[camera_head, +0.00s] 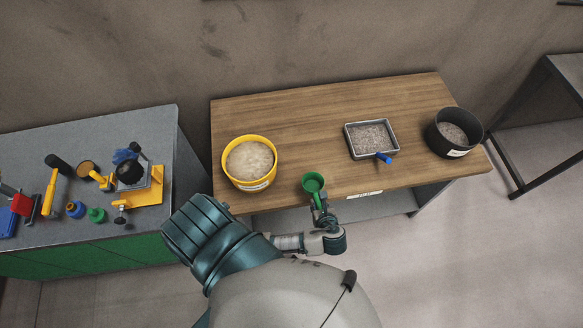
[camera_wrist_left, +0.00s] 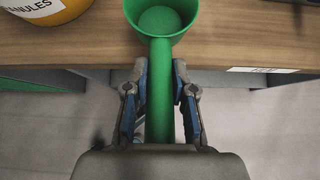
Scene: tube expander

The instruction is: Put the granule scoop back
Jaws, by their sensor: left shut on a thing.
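A green granule scoop (camera_head: 312,182) with a round cup is held at the front edge of the wooden table. It also shows in the left wrist view (camera_wrist_left: 160,50), with its cup pointing away and its handle between the fingers. My left gripper (camera_head: 321,205) is shut on the scoop's handle; its fingers also show in the left wrist view (camera_wrist_left: 160,92). The yellow container of pale granules (camera_head: 250,162) stands to the left of the scoop on the table. Its labelled wall shows at the upper left in the wrist view (camera_wrist_left: 48,10). My right gripper is not in view.
On the wooden table (camera_head: 310,118) are a metal tray (camera_head: 371,138) of grey granules with a blue-handled tool (camera_head: 384,158) and a black pot (camera_head: 453,132). A grey bench (camera_head: 120,130) with tools and a yellow device stands at left. The table's middle is clear.

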